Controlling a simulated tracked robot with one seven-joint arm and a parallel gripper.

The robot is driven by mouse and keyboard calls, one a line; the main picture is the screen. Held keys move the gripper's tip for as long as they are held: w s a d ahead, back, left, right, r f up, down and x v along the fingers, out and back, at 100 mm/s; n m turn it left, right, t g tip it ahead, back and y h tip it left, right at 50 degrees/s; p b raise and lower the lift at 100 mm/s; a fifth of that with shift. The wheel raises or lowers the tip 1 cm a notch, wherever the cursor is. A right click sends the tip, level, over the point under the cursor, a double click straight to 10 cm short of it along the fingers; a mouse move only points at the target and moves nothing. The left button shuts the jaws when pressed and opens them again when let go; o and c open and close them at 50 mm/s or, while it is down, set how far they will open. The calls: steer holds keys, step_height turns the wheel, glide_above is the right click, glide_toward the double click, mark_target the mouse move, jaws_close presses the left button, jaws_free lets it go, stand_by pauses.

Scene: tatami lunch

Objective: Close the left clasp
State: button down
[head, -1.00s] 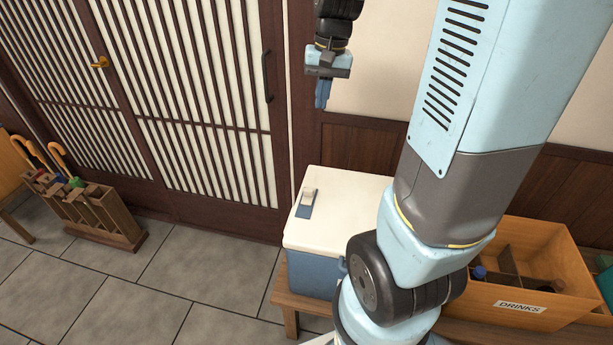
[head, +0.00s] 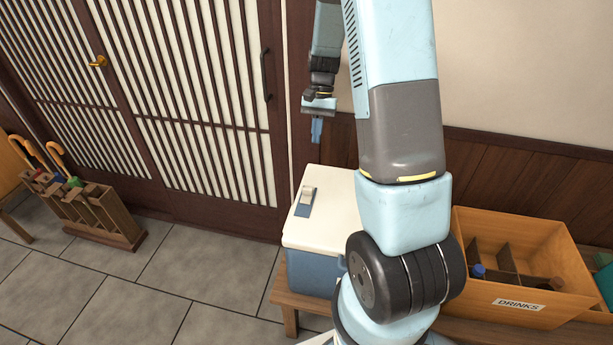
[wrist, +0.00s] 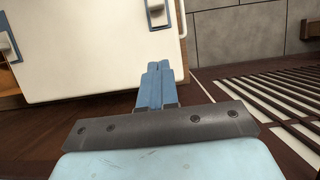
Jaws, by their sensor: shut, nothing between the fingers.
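A cooler box with a blue body and white lid (head: 335,215) stands on a wooden bench. The left clasp (head: 306,200), a blue plate with a pale lever, sits along the lid's left edge. It also shows at the top of the wrist view (wrist: 158,13); I cannot tell its lever's exact angle. A second clasp (wrist: 8,45) shows at the wrist view's left edge; my arm hides it in the head view. My gripper (head: 316,138) points down above the lid's back side, apart from both clasps. Its blue fingers (wrist: 158,68) are together and empty.
A wooden drinks crate (head: 485,302) with dividers stands right of the cooler, on the bench (head: 290,316). A slatted door (head: 200,150) and wood-panelled wall are behind. An umbrella stand (head: 100,215) is at the far left. The tiled floor left of the cooler is clear.

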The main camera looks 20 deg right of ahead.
mark_target(308, 192)
steer(key=shift+f, duration=0.15)
steer(key=x, duration=0.9)
steer(key=shift+s+a+f, duration=0.1)
steer(key=shift+f, duration=0.2)
steer(key=shift+s+a+f, duration=0.1)
steer(key=shift+s+a, duration=0.2)
steer(key=shift+s, duration=0.2)
steer(key=shift+s+a, duration=0.3)
steer(key=shift+s, duration=0.15)
steer(key=shift+s+a, duration=0.5)
steer(key=shift+s, duration=0.25)
steer(key=shift+a, duration=0.1)
